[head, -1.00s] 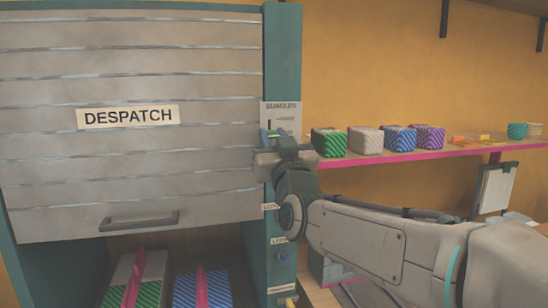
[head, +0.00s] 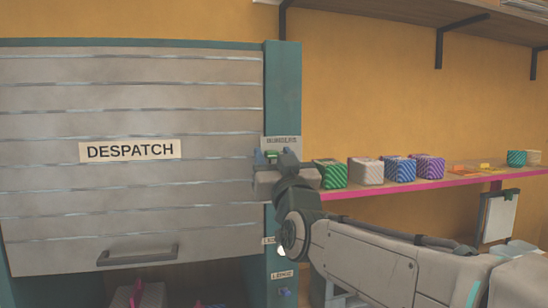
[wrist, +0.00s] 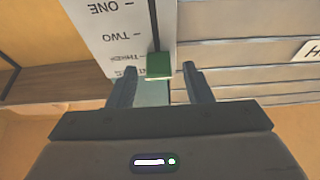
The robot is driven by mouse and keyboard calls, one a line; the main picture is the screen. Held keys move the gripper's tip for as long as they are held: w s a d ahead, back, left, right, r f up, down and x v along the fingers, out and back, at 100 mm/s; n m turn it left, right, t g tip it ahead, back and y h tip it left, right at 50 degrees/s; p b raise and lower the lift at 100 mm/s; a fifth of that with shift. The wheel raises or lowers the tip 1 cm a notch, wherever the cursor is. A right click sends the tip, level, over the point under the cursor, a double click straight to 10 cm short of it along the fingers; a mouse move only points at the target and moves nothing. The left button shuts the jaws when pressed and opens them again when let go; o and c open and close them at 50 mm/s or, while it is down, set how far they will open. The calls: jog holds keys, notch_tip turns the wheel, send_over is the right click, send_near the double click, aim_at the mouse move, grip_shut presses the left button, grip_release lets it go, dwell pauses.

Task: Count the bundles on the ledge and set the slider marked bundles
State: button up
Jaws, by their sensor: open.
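Several bundles stand in a row on the pink-edged ledge (head: 400,186) in the head view: a green striped one (head: 331,174), a pale one (head: 366,171), a blue striped one (head: 400,169) and a purple striped one (head: 430,167). The slider plate marked bundles (head: 281,141) is on the teal post, partly hidden by my gripper (head: 275,165). In the wrist view the scale plate (wrist: 115,25) appears upside down. Its green slider knob (wrist: 158,66) appears near the THREE and FOUR marks. My gripper (wrist: 160,84) is open, one finger to each side of the knob; contact is unclear.
The grey DESPATCH shutter (head: 130,200) is left of the post. Another small label (head: 283,274) and knob sit lower on the post.

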jog(key=b+v, duration=0.4)
jog(key=v, duration=0.9)
jog(key=shift+s, duration=0.2)
jog(key=shift+d, duration=0.1)
notch_tip(320, 180, down, 22)
jog(key=w+d+g+h, duration=0.1)
jog(key=d+g+h, duration=0.15)
jog(key=g, duration=0.65)
jog(key=s+d+f+m+g+h, duration=0.1)
jog(key=s+d+f+g+h, duration=0.1)
jog(key=s+d+f+g, duration=0.2)
jog(key=s+d+f+m+g+h, duration=0.1)
jog(key=s+d+f+g, duration=0.4)
jog(key=s+f, duration=0.5)
notch_tip(320, 180, down, 3)
jog(key=shift+s+d+r+m+g+h, duration=0.1)
jog(key=shift+s+d+m+g+h, duration=0.1)
jog(key=shift+m+g+h, duration=0.3)
jog(key=shift+w, duration=0.1)
